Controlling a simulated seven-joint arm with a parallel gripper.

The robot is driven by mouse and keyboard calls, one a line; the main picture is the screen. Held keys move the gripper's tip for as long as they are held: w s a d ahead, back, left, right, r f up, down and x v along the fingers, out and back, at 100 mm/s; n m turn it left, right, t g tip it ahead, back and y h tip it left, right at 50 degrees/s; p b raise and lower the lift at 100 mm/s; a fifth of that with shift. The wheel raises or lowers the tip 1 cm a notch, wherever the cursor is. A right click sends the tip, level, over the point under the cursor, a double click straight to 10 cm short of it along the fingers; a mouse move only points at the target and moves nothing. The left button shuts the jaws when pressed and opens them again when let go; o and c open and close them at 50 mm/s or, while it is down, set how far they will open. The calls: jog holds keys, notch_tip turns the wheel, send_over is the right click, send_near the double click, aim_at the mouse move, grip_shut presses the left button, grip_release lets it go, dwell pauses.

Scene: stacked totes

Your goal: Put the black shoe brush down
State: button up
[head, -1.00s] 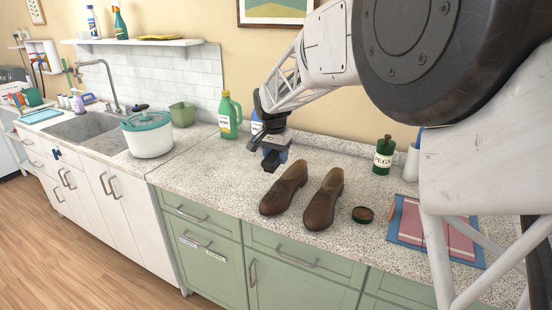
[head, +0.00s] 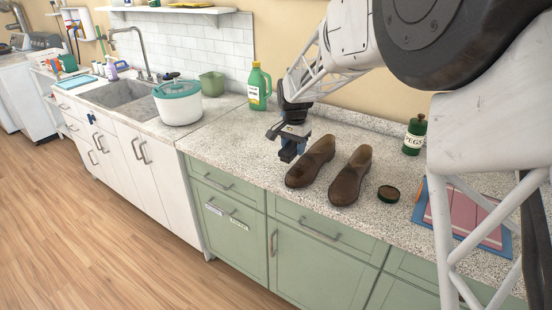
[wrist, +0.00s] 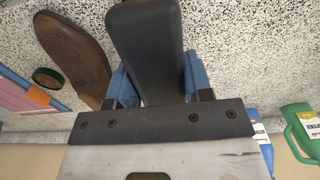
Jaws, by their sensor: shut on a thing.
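The black shoe brush (wrist: 147,50) is between the blue fingers of my gripper (wrist: 155,85) in the wrist view, its dark rounded end pointing away from the wrist. In the head view my gripper (head: 292,146) is low over the speckled counter (head: 235,150), just left of a pair of brown shoes, and the brush (head: 287,156) shows as a small dark shape beneath it. I cannot tell whether the brush touches the counter. The fingers hide part of it.
The left shoe (head: 310,162) is close to my gripper; the right shoe (head: 350,177) stands beyond it. A green jug (head: 260,87) stands behind. Counter left of the gripper is clear.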

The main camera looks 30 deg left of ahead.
jog(key=shift+g, duration=0.4)
jog(key=s+f, duration=0.1)
jog(key=f, duration=0.1)
jog(key=s+a+f, duration=0.1)
jog(key=f, duration=0.1)
jog(key=s+f, duration=0.1)
jog(key=shift+s+a+f, duration=0.1)
jog(key=shift+a+f, duration=0.25)
jog(key=shift+f, duration=0.05)
send_over(274, 158)
jog(key=shift+w+f, duration=0.2)
jog(key=shift+f, duration=0.5)
jog(key=shift+f, duration=0.1)
jog(key=shift+f, duration=1.7)
jog(key=shift+f, duration=0.1)
jog(key=o, duration=0.9)
